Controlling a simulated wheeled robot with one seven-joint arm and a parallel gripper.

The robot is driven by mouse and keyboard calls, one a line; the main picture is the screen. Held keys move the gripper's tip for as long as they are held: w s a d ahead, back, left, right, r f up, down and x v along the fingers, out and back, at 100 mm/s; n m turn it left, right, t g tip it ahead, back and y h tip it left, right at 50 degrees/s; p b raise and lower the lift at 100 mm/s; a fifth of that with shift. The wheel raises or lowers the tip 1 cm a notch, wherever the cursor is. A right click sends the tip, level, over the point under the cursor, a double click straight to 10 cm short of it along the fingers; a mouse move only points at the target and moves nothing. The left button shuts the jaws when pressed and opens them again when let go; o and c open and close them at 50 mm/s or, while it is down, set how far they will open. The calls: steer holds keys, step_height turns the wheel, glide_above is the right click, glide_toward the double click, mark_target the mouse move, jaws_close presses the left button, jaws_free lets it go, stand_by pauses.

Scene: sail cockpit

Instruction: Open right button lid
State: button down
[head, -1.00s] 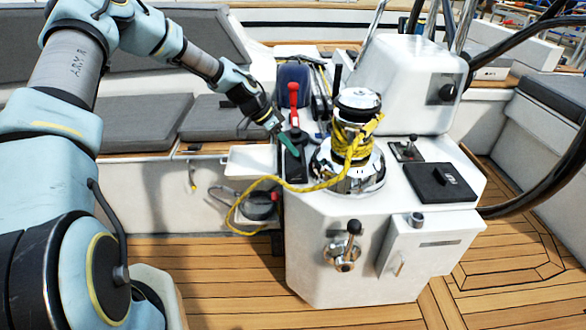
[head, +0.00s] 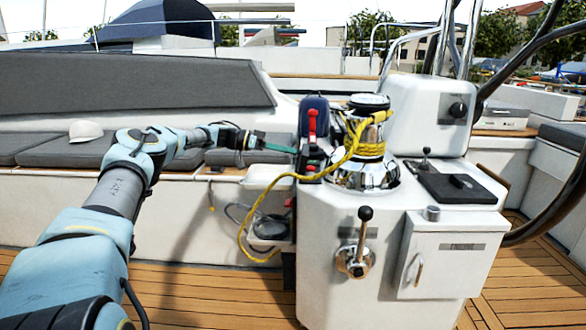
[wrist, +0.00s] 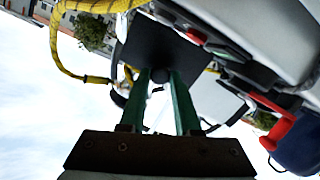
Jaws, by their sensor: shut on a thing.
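My gripper (head: 293,151) reaches in level from the left to the small dark button panel (head: 312,166) on the left edge of the white console. In the wrist view its two green fingers (wrist: 160,72) are closed on a small dark part at the edge of a black square flap, which looks like the right button lid (wrist: 150,45). The flap seems to stand out from the panel. Red parts of the panel (wrist: 192,36) show beside it. In the head view the lid is too small to make out.
A red-handled lever (head: 312,125) stands just behind the panel. A chrome winch (head: 363,172) with yellow rope (head: 368,150) is close on the right, and the rope hangs down past the panel. A white shelf (head: 265,175) lies below my gripper. The deck in front is clear.

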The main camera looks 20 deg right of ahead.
steer(key=h+b, duration=0.1)
steer(key=b, duration=0.1)
steer(key=a+f+g+h+b, duration=0.1)
steer(key=b, duration=0.1)
steer(key=shift+w+f, duration=0.1)
steer(key=shift+w, duration=0.1)
stand_by(0.3)
steer(key=c, duration=0.6)
jaws_free()
steer(key=b+v, duration=0.1)
steer(key=v, duration=0.9)
steer(key=shift+w+a, duration=0.2)
steer(key=shift+a, duration=0.15)
